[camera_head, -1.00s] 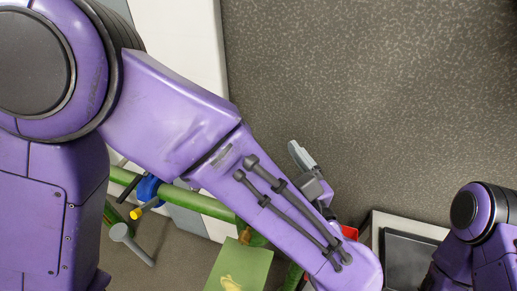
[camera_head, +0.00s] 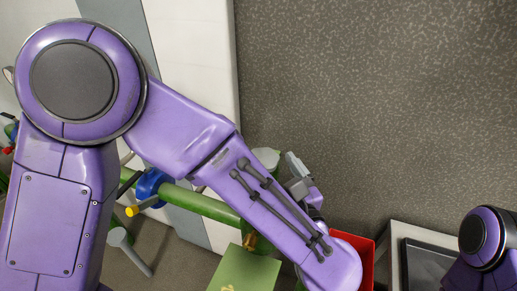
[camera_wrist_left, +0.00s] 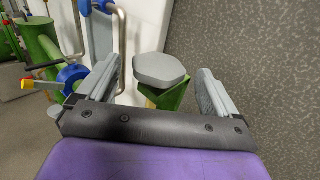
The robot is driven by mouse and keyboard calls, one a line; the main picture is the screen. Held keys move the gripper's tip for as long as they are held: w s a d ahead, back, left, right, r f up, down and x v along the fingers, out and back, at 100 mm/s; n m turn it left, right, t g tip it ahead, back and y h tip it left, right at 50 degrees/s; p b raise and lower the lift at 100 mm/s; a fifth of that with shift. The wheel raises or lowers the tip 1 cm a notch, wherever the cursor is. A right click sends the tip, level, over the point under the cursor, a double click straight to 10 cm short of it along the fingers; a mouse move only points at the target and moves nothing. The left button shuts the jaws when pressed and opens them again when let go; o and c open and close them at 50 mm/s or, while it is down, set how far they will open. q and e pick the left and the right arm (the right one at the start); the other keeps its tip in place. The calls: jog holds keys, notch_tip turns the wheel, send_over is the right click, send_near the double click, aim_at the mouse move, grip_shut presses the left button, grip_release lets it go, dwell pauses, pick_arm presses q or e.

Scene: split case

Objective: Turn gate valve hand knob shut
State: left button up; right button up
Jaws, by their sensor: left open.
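A grey flat-topped knob (camera_wrist_left: 160,70) sits on a green post in the left wrist view. It lies beyond and between the two fingers of my left gripper (camera_wrist_left: 158,88), which is open, with a finger to either side and nothing held. In the head view the knob (camera_head: 266,158) shows just left of my left gripper (camera_head: 297,172), partly hidden by my left arm. I cannot tell whether the fingers touch it. My right gripper is outside the picture; only part of my right arm shows at the lower right.
A green pipe (camera_head: 205,205) with a blue valve body (camera_head: 150,184) and a yellow-tipped handle (camera_head: 133,211) runs left of the knob. A red bin (camera_head: 367,262) and a dark tray (camera_head: 425,265) stand at the lower right. Speckled grey floor lies open at upper right.

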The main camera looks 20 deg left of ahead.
aim_at(258, 148)
pick_arm(q)
jog(key=p+x, duration=0.1)
jog(key=x, duration=0.5)
jog(key=shift+s, duration=0.1)
